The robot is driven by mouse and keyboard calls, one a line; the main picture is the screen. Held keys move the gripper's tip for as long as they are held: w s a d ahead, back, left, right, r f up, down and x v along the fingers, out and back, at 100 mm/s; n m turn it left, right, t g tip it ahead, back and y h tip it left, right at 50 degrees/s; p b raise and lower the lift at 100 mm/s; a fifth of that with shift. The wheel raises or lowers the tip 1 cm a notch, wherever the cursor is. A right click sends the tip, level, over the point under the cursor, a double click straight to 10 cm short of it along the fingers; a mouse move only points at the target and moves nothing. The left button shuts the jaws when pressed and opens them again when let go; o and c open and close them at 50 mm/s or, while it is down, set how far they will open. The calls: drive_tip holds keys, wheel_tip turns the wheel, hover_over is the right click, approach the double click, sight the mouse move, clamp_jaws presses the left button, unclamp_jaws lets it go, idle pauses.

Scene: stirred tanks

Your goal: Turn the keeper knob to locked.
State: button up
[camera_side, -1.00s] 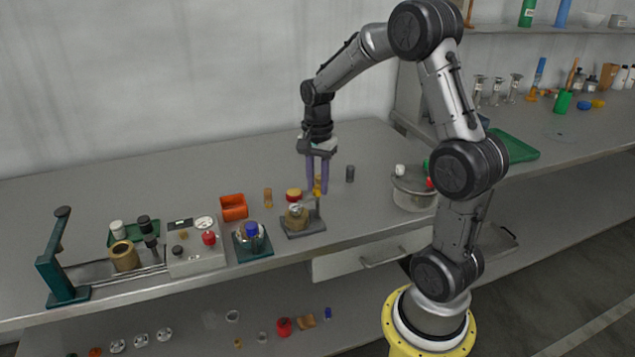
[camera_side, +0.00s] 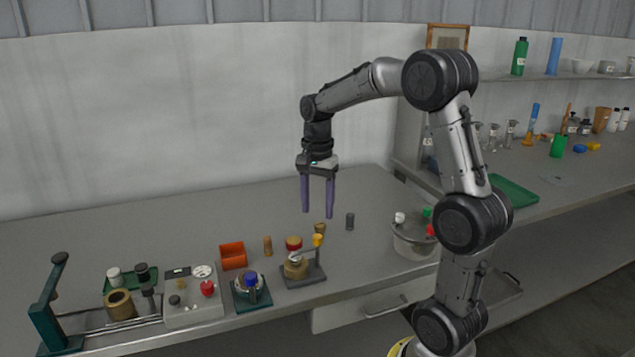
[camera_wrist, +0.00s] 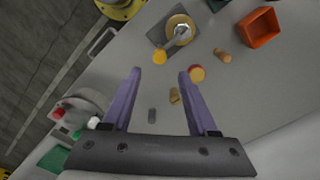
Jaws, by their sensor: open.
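A small grey stand (camera_side: 314,278) near the bench's front edge carries a round brass-coloured body (camera_side: 296,267) and a thin post with a yellow knob (camera_side: 317,240) on top. I take this yellow knob to be the keeper knob; no locked mark is legible. In the wrist view the yellow knob (camera_wrist: 187,55) shows beyond my fingertips, beside the brass body and a pale metal piece. My gripper (camera_side: 318,214) points down, open and empty, above the knob and apart from it.

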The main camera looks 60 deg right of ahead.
wheel_tip(320, 180, up, 7)
drive_tip(key=shift+f, duration=0.2)
drive_tip(key=shift+a, duration=0.1)
drive_tip(key=s+a+r+n+t, duration=0.1)
drive_tip(key=s+a+r+n, duration=0.2)
drive_tip(key=a, duration=0.3)
drive_tip(key=s+a+r+n+t, duration=0.2)
drive_tip(key=s+a, duration=0.1)
drive_tip(key=a, duration=0.4)
drive_tip(key=s+a+f+n+t, duration=0.2)
drive_tip(key=s+a+f+n, duration=0.3)
drive_tip(key=n, duration=0.8)
drive_tip(key=shift+s+a+f+t, duration=0.3)
drive_tip(key=shift+s+f, duration=1.3)
drive_tip(key=shift+s, duration=0.45)
